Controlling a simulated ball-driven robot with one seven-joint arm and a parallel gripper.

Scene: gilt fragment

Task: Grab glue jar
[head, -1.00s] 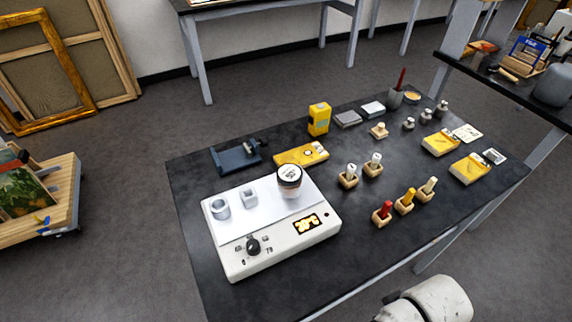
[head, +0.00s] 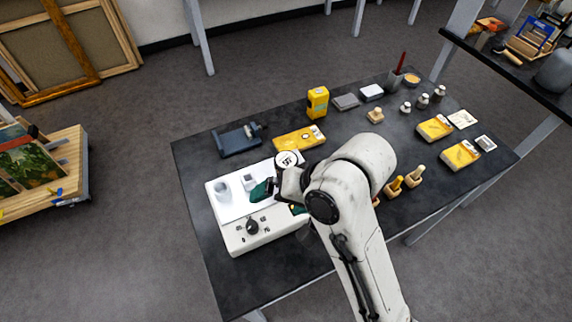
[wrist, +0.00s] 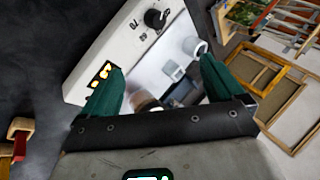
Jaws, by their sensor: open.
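The glue jar, a round jar with a labelled white lid (head: 287,159), stands at the right back of the white hot plate (head: 240,240). My arm partly covers it in the head view. In the wrist view, a pale and brownish rounded part, apparently the jar (wrist: 142,100), shows low between the fingers, near the left one, with its lower part hidden by the gripper body. My gripper (head: 279,198), with green fingers, is open over the hot plate, in front of the jar. In the wrist view my gripper (wrist: 162,85) has its fingers wide apart. I cannot tell whether they touch the jar.
A metal cup (head: 222,191) and a small square container (head: 250,182) stand on the plate's left. Behind are a blue tool (head: 238,141), a yellow packet (head: 299,138) and a yellow box (head: 317,101). Handled tools in wooden blocks (head: 414,177) stand to the right.

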